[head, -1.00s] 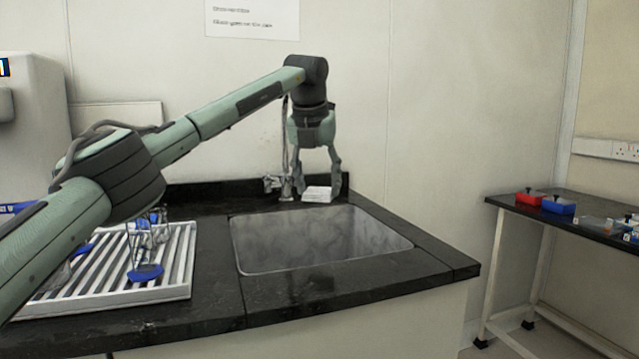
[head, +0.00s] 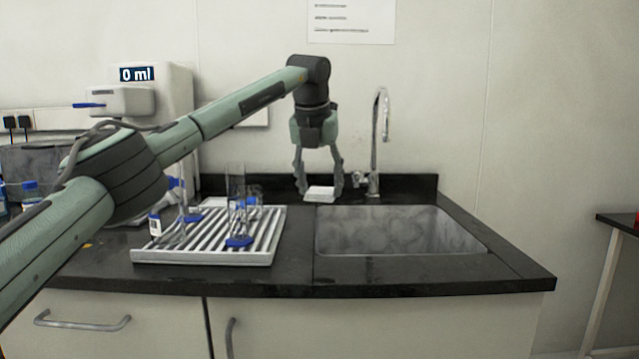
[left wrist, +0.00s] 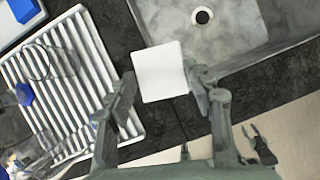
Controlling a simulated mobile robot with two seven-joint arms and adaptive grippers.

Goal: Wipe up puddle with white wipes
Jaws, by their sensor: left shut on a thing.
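A flat stack of white wipes (head: 319,193) shows between the fingertips of my left gripper (head: 319,184). In the left wrist view the wipes (left wrist: 160,71) are a white square between the two fingers of my left gripper (left wrist: 165,92), which is shut on them. My left gripper points down over the dark counter behind the sink's left part in the head view. I cannot make out a puddle in either view. A small dark two-pronged shape (left wrist: 260,147) over the floor in the left wrist view may be my right gripper, too small to read.
A grey sink (head: 400,232) is set in the black counter (head: 440,286), with a tall tap (head: 379,140) behind it. A white ridged drying rack (head: 205,257) with blue-based glassware stands to its left. Several bottles stand at the far left.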

